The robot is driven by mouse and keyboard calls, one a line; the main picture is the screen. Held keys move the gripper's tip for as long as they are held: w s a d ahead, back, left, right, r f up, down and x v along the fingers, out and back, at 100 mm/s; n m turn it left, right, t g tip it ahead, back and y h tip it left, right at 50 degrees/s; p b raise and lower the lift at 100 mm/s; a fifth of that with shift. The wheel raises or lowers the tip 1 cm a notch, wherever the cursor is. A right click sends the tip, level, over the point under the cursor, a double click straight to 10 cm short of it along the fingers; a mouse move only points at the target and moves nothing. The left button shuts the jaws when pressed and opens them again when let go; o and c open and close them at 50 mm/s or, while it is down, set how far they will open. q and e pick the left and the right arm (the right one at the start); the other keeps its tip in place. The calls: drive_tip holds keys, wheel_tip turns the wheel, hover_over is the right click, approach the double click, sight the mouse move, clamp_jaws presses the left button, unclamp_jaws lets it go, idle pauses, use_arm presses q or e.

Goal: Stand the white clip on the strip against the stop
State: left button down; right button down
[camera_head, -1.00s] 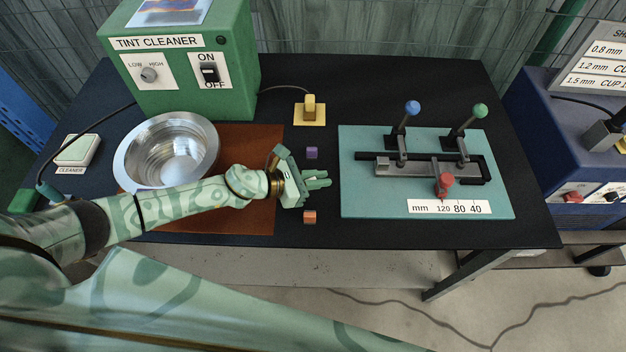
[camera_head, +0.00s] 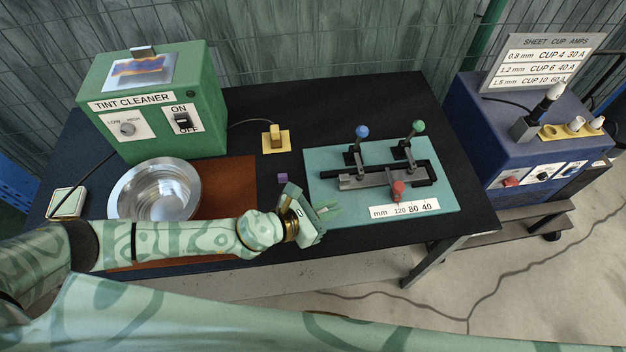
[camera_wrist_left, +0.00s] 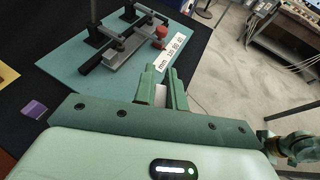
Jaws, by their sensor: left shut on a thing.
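My left gripper (camera_head: 318,213) is at the left front edge of the teal board (camera_head: 330,160). In the left wrist view its fingers (camera_wrist_left: 161,92) are shut on a small whitish piece (camera_wrist_left: 160,96), likely the white clip; only a bit of it shows between them. On the board lie a grey metal bar (camera_head: 365,180) and a black rail (camera_head: 425,180), with a red knob (camera_head: 398,188) in front. A white mm scale strip (camera_head: 405,209) lies along the board's front. I cannot tell which part is the stop. My right gripper is out of view.
Clamp handles with a blue ball (camera_head: 362,131) and a green ball (camera_head: 418,126) stand up behind the bar. A purple cube (camera_head: 282,177) and a yellow switch plate (camera_head: 275,140) are left of the board. A metal bowl (camera_head: 150,192) stands further left. A blue machine (camera_head: 530,160) stands at right.

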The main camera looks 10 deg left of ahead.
use_arm(q)
drive_tip(key=w+a+r+n+t+y+b, duration=0.4)
drive_tip(key=w+a+r+n+y, duration=0.3)
drive_tip(key=r, duration=0.4)
drive_tip(key=s+a+r+n+t+y+b, duration=0.1)
drive_tip(key=s+a+n+y+b, duration=0.1)
drive_tip(key=a+b, duration=0.6)
drive_tip(key=shift+s+a+r+n+y, duration=0.25)
drive_tip(key=shift+a+n+y, duration=0.5)
drive_tip(key=shift+a, duration=1.25)
